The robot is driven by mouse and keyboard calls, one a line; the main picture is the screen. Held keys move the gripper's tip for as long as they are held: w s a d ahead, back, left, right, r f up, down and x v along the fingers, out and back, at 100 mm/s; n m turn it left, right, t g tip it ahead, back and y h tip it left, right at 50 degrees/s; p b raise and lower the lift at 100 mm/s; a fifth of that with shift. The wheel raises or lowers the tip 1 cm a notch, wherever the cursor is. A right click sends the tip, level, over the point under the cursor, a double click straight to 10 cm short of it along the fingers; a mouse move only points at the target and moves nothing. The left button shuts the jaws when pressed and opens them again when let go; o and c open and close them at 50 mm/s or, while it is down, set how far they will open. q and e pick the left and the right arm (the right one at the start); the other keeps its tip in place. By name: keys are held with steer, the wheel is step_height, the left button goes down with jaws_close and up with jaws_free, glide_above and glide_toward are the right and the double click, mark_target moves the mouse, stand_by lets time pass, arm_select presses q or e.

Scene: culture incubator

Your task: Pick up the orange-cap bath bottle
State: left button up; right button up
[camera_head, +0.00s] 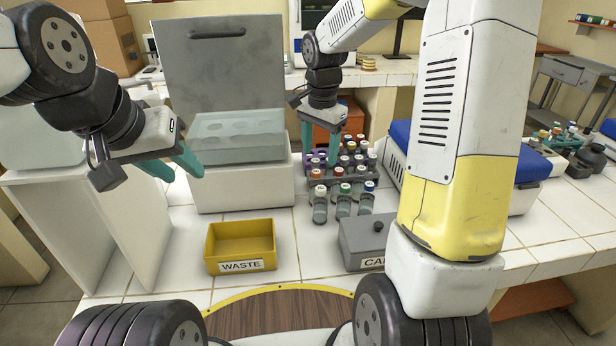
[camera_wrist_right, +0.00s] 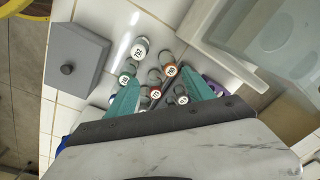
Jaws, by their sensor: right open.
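Several capped bottles and vials stand in and before a dark rack (camera_head: 345,180) right of the water bath (camera_head: 238,140). An orange-brown cap (camera_head: 316,174) shows at the rack's front left; I cannot tell if it is the bath bottle's. My right gripper (camera_head: 320,148) is open, pointing down over the rack's back left. In the right wrist view its teal fingers (camera_wrist_right: 160,80) stand apart, with numbered caps between and beyond them, including an orange-red-ringed one (camera_wrist_right: 170,71). Nothing is visibly gripped. My left gripper (camera_head: 183,170) is open and empty, left of the bath.
The bath's grey lid (camera_head: 225,60) stands upright behind it. A yellow WASTE bin (camera_head: 240,245) and a grey lidded box (camera_head: 365,240) stand at the front. Three bottles (camera_head: 344,202) stand before the rack. Tiles between bin and box are clear. My right arm hides part of the right side.

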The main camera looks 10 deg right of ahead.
steer(key=m, duration=0.2)
glide_above(316, 182)
steer(key=w, duration=0.1)
steer(key=shift+g, duration=0.4)
step_height(316, 182, down, 5)
steer(key=shift+w+d+r, duration=0.1)
step_height(316, 182, down, 8)
steer(key=shift+w, duration=0.15)
jaws_close()
